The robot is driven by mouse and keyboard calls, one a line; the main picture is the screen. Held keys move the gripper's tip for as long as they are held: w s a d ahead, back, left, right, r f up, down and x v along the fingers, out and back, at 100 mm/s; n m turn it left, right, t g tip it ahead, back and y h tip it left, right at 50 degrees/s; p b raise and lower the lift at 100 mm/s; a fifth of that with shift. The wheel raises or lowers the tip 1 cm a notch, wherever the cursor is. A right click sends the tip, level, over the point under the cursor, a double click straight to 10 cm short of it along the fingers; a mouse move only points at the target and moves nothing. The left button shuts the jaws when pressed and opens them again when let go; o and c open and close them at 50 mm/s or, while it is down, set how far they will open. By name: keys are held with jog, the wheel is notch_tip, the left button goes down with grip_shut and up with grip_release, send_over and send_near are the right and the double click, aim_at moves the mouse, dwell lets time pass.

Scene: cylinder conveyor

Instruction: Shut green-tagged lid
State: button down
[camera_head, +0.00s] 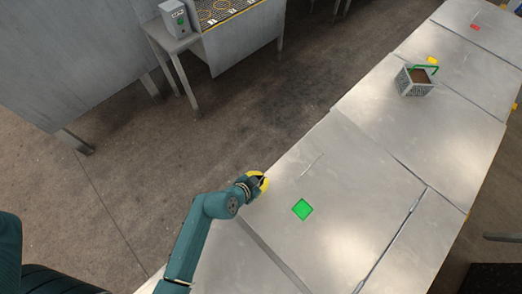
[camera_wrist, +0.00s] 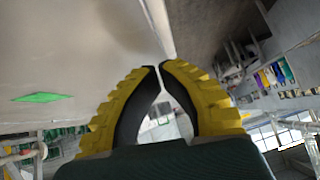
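In the head view, the lid looks flat and about level with the neighbouring panels. My gripper (camera_head: 262,184) is at the lid's left edge, beside the tag. In the wrist view, the yellow fingers with black pads curve together, and their tips (camera_wrist: 159,67) meet with nothing held between them. The green tag also shows at the left of the wrist view (camera_wrist: 43,97), and the lid's edge runs down towards the fingertips. I cannot tell whether the fingertips touch the lid.
A grey crate (camera_head: 414,86) with brown contents and a green handle stands on a farther panel. Yellow (camera_head: 432,59) and red (camera_head: 475,27) tags mark farther panels. A grey control box (camera_head: 175,18) stands beside a conveyor (camera_head: 222,10) across the open floor (camera_head: 180,130).

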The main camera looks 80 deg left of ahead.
notch_tip(320, 180, down, 4)
jog(key=b, duration=0.3)
jog(key=shift+s+a+r, duration=0.1)
jog(key=shift+a+r, duration=0.05)
jog(key=shift+r, duration=0.15)
